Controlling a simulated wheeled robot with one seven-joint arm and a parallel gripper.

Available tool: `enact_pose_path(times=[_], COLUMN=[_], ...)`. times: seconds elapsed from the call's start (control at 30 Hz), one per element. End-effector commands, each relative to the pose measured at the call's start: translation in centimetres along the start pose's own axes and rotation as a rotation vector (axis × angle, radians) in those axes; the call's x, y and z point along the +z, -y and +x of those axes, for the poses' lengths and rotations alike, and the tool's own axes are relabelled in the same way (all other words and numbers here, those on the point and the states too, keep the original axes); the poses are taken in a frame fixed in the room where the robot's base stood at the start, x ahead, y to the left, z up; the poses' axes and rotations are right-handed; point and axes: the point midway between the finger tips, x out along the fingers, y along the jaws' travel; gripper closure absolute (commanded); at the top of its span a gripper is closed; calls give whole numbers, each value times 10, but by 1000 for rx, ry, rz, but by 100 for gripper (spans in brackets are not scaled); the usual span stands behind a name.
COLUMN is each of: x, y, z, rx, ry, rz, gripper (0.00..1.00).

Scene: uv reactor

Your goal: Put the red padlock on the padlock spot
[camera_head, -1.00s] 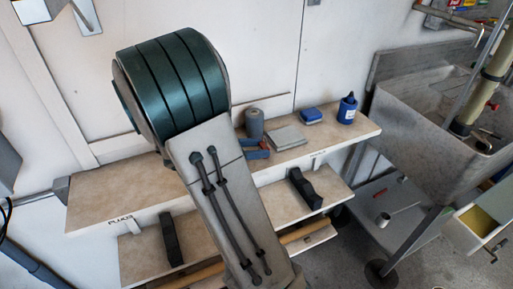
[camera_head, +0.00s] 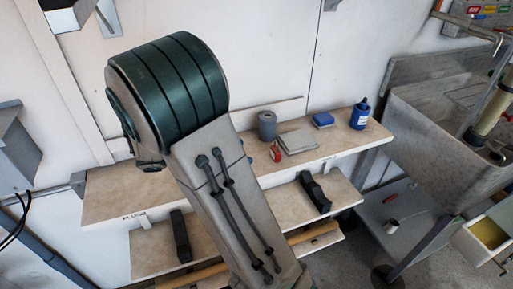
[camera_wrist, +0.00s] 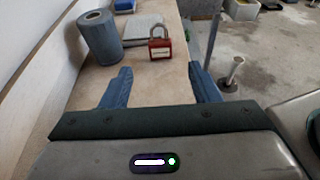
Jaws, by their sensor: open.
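The red padlock (camera_head: 276,153) stands on the beige upper shelf (camera_head: 120,190), near its front edge. In the wrist view the padlock (camera_wrist: 160,49) is upright, with its grey shackle on top and a pale label on its front. My gripper (camera_wrist: 160,85) is open, its two blue fingers spread wide and empty. The padlock lies ahead of the fingertips, roughly between them and apart from both. In the head view my arm hides most of the gripper. I cannot make out a marked padlock spot in either view.
A grey-blue roll (camera_head: 267,126), a grey flat pad or book (camera_head: 297,142), a blue box (camera_head: 322,120) and a blue bottle (camera_head: 360,113) stand around the padlock. Dark blocks (camera_head: 314,192) sit on the lower shelf. A sink (camera_head: 440,115) is at right.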

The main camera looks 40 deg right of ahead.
Motion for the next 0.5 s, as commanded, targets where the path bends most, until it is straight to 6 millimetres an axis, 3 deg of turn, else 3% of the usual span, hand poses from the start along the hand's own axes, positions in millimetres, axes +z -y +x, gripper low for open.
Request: enact_pose_path(times=[0.1,0.27,0.37,0.5], x=[1,0,0,-6], y=[0,3,15,49], z=[-18,-27,-23,-17], rx=[1,-7,-43,-150], ry=[0,-18,-95,-321], rz=[0,12,67,243], gripper=[44,44,44,44])
